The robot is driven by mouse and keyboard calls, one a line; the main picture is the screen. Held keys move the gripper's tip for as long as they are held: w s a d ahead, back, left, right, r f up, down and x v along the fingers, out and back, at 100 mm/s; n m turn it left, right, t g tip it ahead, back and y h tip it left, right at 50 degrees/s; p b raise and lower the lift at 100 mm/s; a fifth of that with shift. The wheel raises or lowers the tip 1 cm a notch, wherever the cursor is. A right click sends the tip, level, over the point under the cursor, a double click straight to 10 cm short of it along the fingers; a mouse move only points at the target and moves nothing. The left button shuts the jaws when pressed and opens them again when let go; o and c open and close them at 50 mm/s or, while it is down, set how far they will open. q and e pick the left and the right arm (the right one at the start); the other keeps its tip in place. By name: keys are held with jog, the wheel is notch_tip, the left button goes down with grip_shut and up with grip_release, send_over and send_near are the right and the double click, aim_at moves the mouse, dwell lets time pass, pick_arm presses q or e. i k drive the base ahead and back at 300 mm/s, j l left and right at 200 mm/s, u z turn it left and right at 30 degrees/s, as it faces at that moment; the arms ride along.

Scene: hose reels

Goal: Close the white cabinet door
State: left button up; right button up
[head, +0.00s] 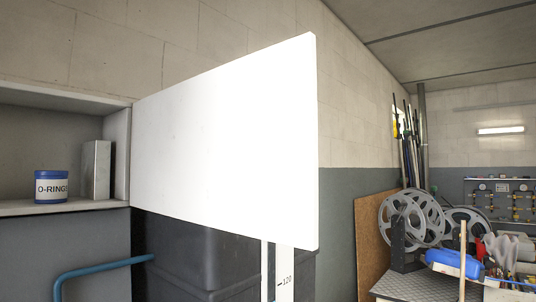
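The white cabinet door (225,140) stands wide open in the head view, swung out toward me from the right side of the cabinet (118,150). Its hinged edge is at the cabinet's right wall, and its free edge is near the middle of the picture. No handle shows on the face I see. Inside the open cabinet are a blue jar labelled O-RINGS (52,187) and a grey metal block (97,170). Neither of my grippers is in view.
A dark bin (190,255) stands below the door, with a blue pipe (100,264) to its left. A white scale strip (284,275) is under the door. Metal reels (405,215) and a cluttered bench (400,285) are at the right.

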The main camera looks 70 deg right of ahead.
aim_at(232, 146)
jog(key=k+l, duration=0.1)
jog(key=l, duration=0.45)
jog(key=k+l, duration=0.1)
jog(key=l, duration=0.4)
jog(key=l+z, duration=0.1)
jog(key=l, duration=0.45)
jog(key=k+l, duration=0.15)
jog(key=l, duration=0.4)
jog(key=l+u, duration=0.1)
jog(key=l, duration=0.25)
